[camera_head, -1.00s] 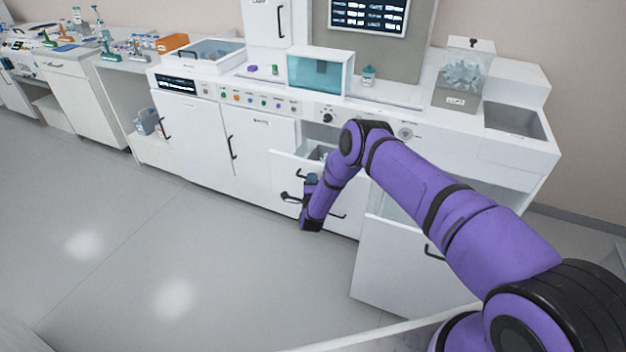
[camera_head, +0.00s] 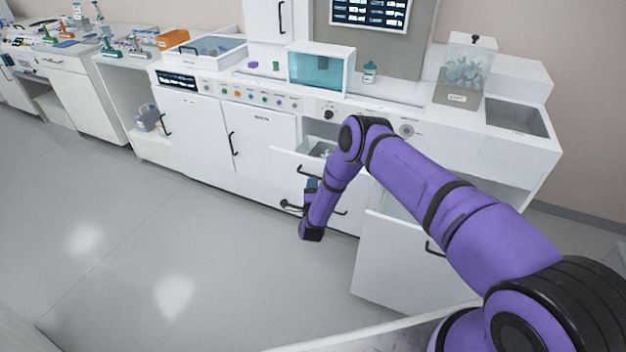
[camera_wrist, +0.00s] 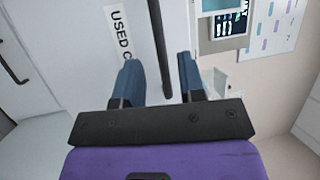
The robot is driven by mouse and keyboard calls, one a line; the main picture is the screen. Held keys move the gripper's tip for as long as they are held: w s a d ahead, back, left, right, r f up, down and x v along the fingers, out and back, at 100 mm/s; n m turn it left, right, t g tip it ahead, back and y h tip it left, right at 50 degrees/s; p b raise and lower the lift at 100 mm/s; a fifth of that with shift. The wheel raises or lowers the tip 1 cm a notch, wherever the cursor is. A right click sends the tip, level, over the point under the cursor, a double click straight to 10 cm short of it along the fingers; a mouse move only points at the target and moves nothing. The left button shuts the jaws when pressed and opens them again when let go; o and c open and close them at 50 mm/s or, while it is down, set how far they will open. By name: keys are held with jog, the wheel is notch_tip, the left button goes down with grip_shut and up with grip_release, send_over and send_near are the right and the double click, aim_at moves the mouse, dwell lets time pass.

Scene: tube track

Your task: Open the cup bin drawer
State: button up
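The cup bin drawer (camera_head: 290,161) stands out from the counter front, with its inside partly visible above the front panel. Its dark handle (camera_head: 308,171) is on that panel. In the wrist view, the drawer front (camera_wrist: 90,75) carries a sideways label starting "USED C" (camera_wrist: 119,30), and the black handle bar (camera_wrist: 160,50) shows between the fingers. My gripper (camera_wrist: 160,68) is open, with its two blue fingers apart and gaps to the bar on both sides. In the head view my gripper (camera_head: 311,184) is just below the handle, partly hidden by my arm.
A lower handle (camera_head: 291,206) is close to my wrist. A white cabinet door or drawer front (camera_head: 395,265) stands out to the right of my forearm. The counter holds a teal-fronted box (camera_head: 320,68) and a clear bin (camera_head: 464,75). The floor (camera_head: 180,270) at left is clear.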

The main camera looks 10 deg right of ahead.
jog(key=v, duration=0.6)
dwell(0.3)
